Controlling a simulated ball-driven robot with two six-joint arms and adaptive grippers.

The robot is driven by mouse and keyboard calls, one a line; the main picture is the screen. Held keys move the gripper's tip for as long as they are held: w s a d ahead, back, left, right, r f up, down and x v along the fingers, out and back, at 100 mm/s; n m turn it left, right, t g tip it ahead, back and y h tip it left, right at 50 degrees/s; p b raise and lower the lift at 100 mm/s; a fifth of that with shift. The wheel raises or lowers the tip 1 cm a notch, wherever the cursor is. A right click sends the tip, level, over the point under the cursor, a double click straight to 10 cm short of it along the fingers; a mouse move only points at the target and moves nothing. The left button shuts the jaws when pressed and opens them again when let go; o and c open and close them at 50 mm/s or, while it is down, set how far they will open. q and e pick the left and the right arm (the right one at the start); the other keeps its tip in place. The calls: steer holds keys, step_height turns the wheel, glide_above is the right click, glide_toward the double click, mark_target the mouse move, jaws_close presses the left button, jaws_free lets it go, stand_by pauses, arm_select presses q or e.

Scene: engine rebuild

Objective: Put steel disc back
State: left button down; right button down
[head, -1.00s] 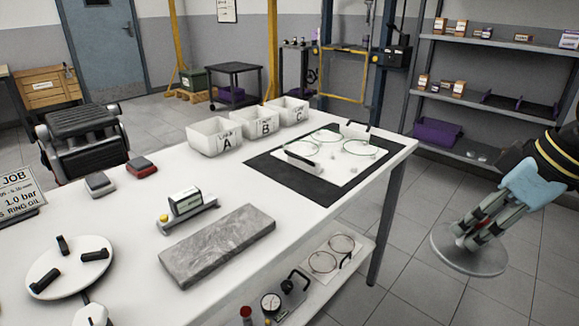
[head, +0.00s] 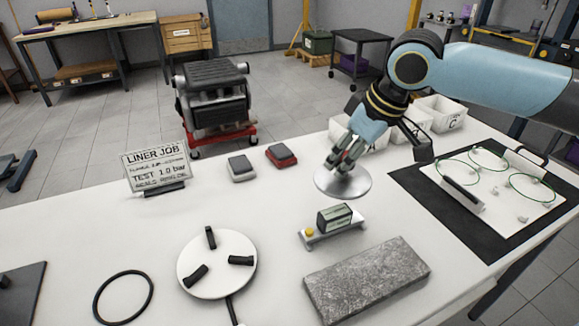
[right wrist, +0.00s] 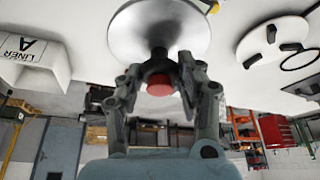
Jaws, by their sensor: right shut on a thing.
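The steel disc (head: 334,186) is a round, flat, shiny plate below my right gripper (head: 345,160) in the head view. My right gripper is shut on the short stem in the disc's middle. In the right wrist view the disc (right wrist: 125,35) shows beyond the fingers, with the dark stem and its red end between the fingertips (right wrist: 160,72). The disc looks roughly level over the white table, behind the small gauge block; I cannot tell whether it touches the tabletop. My left gripper is not in view.
A white round plate with three black pads (head: 217,264) and a black ring (head: 123,298) lie at the front. A grey stone slab (head: 367,281) lies front right. A small block on a stand (head: 335,222) is near the disc. White bins (head: 440,113) stand behind my right arm.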

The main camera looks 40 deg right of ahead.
steer(key=shift+m, duration=0.3)
steer(key=w+f, duration=0.2)
steer(key=w, duration=0.2)
steer(key=w+f+b, duration=0.1)
steer(key=w+f, duration=0.1)
steer(key=w, duration=0.2)
steer(key=w+f, duration=0.2)
steer(key=w, duration=0.2)
steer(key=shift+w+d+f+b, duration=0.3)
steer(key=shift+d+b, duration=0.1)
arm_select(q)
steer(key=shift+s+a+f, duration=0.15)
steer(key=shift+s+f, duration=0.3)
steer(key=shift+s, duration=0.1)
arm_select(e)
steer(key=shift+f, duration=2)
steer(key=c, duration=0.8)
jaws_free()
steer(key=shift+f, duration=0.1)
steer(key=shift+c, duration=0.2)
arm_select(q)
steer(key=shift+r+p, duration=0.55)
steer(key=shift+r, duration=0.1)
arm_select(e)
steer(key=v, duration=1.2)
steer(key=shift+a, duration=0.1)
